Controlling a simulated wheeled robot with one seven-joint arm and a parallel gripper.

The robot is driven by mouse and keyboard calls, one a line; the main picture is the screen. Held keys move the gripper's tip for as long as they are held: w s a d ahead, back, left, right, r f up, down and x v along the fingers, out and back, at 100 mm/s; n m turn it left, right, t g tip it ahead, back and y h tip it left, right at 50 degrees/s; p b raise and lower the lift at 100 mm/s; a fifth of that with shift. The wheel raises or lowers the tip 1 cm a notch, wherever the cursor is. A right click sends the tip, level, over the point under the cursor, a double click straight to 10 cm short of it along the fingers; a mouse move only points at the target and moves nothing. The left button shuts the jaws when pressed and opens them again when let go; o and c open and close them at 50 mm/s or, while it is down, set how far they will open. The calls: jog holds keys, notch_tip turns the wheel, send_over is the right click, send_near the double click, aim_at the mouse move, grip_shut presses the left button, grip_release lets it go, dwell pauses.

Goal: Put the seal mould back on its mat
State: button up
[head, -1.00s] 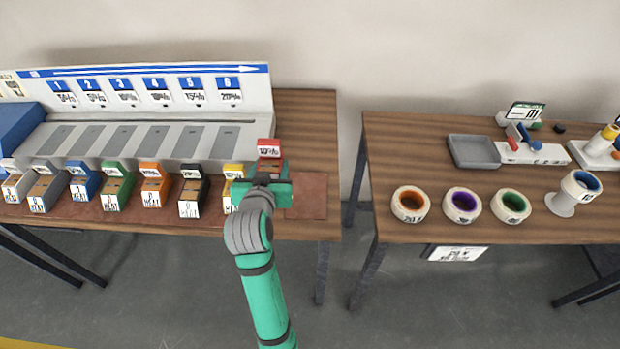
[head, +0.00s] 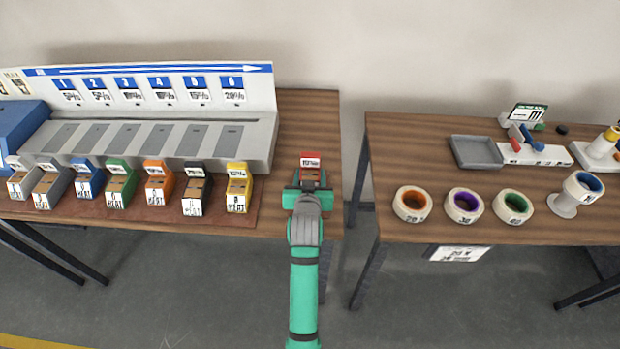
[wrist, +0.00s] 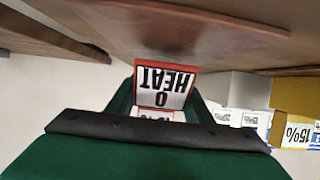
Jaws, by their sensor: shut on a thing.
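The seal mould is a small block with a red top (head: 311,161). In the wrist view its red-framed white label (wrist: 165,88) reads "0 HEAT", upside down. My gripper (head: 309,190) is shut on it, with a finger on either side. It holds the mould near the right end of the left table, to the right of the yellow mould. A brown mat edge (wrist: 200,20) shows close to the mould in the wrist view. I cannot tell whether the mould touches the mat.
A row of several coloured moulds, ending with a yellow one (head: 239,187), stands on a long brown mat (head: 258,199) to the left. A grey sealing machine (head: 255,140) is behind them. A gap separates this table from the right table (head: 400,150).

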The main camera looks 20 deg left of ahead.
jog(key=shift+f, duration=0.55)
jog(key=shift+f, duration=0.15)
jog(key=o, duration=1.4)
jog(key=shift+s+r, duration=0.1)
jog(key=shift+r, duration=0.15)
jog(key=v, duration=1.1)
jog(key=shift+s+d+r, duration=0.1)
jog(key=shift+s, duration=0.25)
